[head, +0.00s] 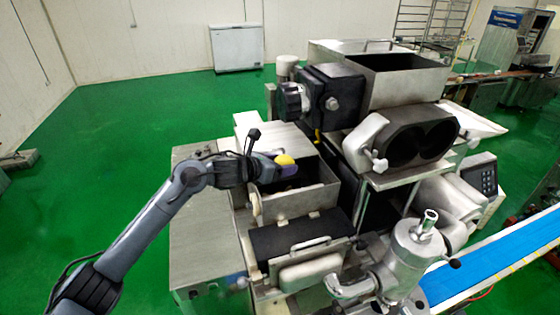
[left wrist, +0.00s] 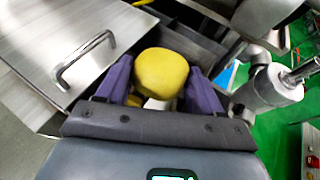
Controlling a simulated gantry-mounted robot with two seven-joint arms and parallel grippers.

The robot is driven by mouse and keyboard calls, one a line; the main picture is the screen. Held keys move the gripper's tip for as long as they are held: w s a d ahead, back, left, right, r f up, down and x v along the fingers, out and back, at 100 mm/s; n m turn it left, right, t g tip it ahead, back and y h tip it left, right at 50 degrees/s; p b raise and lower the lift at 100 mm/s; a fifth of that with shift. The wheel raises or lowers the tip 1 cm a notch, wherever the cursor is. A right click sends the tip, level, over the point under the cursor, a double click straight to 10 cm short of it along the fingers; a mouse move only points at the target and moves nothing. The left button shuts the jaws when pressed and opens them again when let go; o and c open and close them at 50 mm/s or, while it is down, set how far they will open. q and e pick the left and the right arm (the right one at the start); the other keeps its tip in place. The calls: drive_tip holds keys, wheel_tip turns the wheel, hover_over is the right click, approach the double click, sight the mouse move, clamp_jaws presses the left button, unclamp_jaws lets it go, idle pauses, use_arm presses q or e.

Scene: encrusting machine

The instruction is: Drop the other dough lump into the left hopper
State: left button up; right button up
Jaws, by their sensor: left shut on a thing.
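A yellow dough lump (head: 285,160) is held in my left gripper (head: 278,168), over the left hopper (head: 318,197), an open metal box with a dark inside. In the left wrist view the dough lump (left wrist: 162,73) sits between the two purple fingers of my left gripper (left wrist: 160,85), which touch its sides. The hopper (left wrist: 205,45) shows behind and beyond the lump, and part of its opening is hidden by the lump and the fingers. My right gripper is in neither view.
A taller open metal hopper (head: 400,85) stands at the back right, with a black motor block (head: 335,97) at its left. A metal lid with a handle (left wrist: 75,65) lies left of the lump in the left wrist view. A blue conveyor (head: 490,265) runs at the right.

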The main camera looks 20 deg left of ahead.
use_arm(q)
drive_tip(key=shift+f, duration=0.15)
drive_tip(key=o, duration=1.2)
drive_tip(key=shift+c, duration=0.2)
drive_tip(key=b+v, duration=0.3)
drive_tip(key=v, duration=0.7)
drive_tip(key=shift+s, duration=0.35)
drive_tip(key=shift+a, duration=0.15)
